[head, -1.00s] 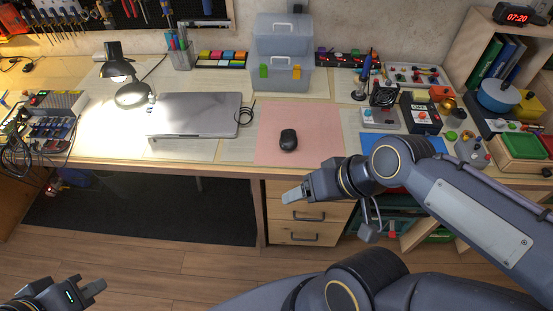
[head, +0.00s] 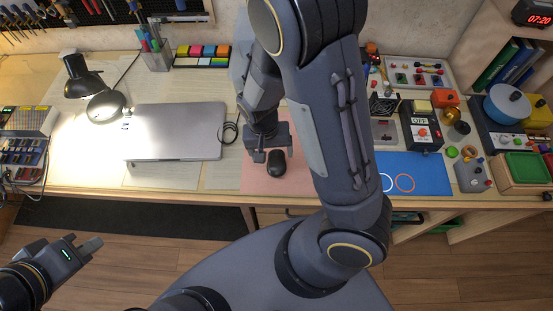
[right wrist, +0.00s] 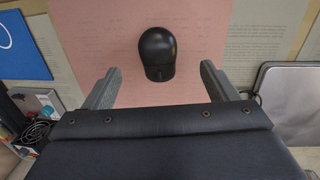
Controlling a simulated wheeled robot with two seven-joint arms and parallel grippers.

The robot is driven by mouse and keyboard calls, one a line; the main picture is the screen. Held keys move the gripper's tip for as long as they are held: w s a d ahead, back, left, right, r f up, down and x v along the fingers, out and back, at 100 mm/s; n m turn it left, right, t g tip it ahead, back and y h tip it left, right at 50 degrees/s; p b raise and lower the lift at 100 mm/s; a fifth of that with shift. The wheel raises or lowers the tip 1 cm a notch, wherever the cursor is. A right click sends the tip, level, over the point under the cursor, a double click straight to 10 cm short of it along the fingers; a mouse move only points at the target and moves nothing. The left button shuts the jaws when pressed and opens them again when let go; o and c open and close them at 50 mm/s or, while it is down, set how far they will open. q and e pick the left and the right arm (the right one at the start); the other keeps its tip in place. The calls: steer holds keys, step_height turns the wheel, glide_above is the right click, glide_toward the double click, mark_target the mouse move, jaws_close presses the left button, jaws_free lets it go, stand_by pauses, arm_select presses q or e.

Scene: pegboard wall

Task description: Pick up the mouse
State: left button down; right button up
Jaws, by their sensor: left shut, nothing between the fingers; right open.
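The black mouse (head: 276,163) lies on the pink mat (head: 262,185) on the desk. My right gripper (head: 273,154) is open and points down over the mat at the mouse's far side. In the right wrist view the mouse (right wrist: 157,52) is ahead of the gripper (right wrist: 160,85), roughly centred between the two spread fingers, and nothing is held. My left gripper (head: 92,246) is shut and empty, low at the left, in front of the desk and far from the mouse.
A closed laptop (head: 175,132) with a coiled cable (head: 229,132) lies left of the mat. A lit lamp (head: 104,103) stands further left. A blue mat (head: 420,173) and a switch box (head: 421,130) are to the right. My right arm hides part of the desk's back.

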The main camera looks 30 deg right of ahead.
mark_target(276, 165)
steer(key=f, duration=0.5)
steer(key=d+f, duration=0.1)
steer(key=f, duration=0.2)
steer(key=shift+s, duration=0.15)
steer(key=c, duration=1.1)
steer(key=shift+r, duration=0.2)
steer(key=shift+r, duration=0.2)
step_height(276, 165, up, 2)
steer(key=shift+r, duration=0.1)
steer(key=s+a+r+p, duration=0.2)
steer(key=s+a+r, duration=0.5)
steer(key=s+r, duration=0.3)
steer(key=shift+s+a, duration=0.25)
steer(key=shift+s, duration=0.7)
